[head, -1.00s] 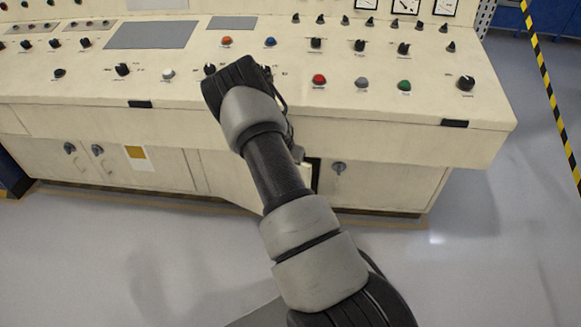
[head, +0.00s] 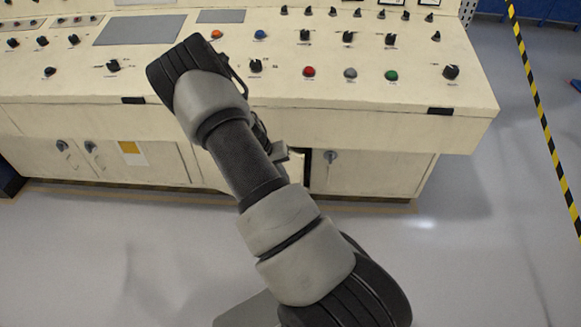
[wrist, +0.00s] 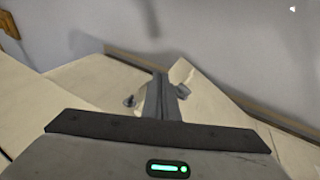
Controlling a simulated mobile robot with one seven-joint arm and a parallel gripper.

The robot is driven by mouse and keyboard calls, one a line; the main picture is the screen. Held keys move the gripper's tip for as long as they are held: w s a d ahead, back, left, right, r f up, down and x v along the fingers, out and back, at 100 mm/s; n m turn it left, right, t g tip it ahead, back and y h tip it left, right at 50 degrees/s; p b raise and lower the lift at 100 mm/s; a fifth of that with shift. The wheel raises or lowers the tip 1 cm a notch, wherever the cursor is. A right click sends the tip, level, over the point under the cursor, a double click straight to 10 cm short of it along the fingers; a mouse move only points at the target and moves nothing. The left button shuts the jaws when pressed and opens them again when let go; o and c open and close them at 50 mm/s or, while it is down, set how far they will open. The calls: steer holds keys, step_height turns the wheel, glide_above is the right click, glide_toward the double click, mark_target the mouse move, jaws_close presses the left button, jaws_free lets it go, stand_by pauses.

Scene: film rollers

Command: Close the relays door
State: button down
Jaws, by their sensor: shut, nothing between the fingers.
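The cream door (head: 213,174) I take to be the relays door is under the console, largely hidden behind my arm. It stands ajar, with a dark gap (head: 303,165) at its right side. In the wrist view a cream panel (wrist: 218,98), likely this door, lies just beyond and right of my fingers. My gripper (wrist: 165,82) is shut and empty, pointing at the panels. I cannot tell whether it touches the door. In the head view only a grey part of my gripper (head: 278,153) shows beside my arm.
The cream console (head: 200,112) overhangs the doors, with knobs and coloured buttons on top. A closed door with a handle (head: 331,156) is to the right. Two more handles are at the left. The grey floor in front is clear. A yellow-black striped tape (head: 545,125) runs at right.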

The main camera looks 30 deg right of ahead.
steer(key=s+d+f+n+g+h, duration=0.1)
steer(key=s+f+n+g+h, duration=0.15)
steer(key=s+n, duration=0.45)
steer(key=n+t+h+p, duration=0.2)
steer(key=n+t+h, duration=0.3)
steer(key=n+t, duration=1.25)
glide_toward(300, 169)
steer(key=w+d+n+g+b, duration=0.1)
steer(key=n+g, duration=0.1)
steer(key=w+r+n+g+b, duration=0.1)
steer(key=w+n+g, duration=0.1)
steer(key=w+d+n+g+b, duration=0.1)
steer(key=w+n+g, duration=0.1)
steer(key=shift+w+d+r, duration=0.2)
steer(key=shift+d+r, duration=0.1)
steer(key=shift+d, duration=0.1)
steer(key=shift+w+d, duration=0.15)
steer(key=shift+d, duration=0.1)
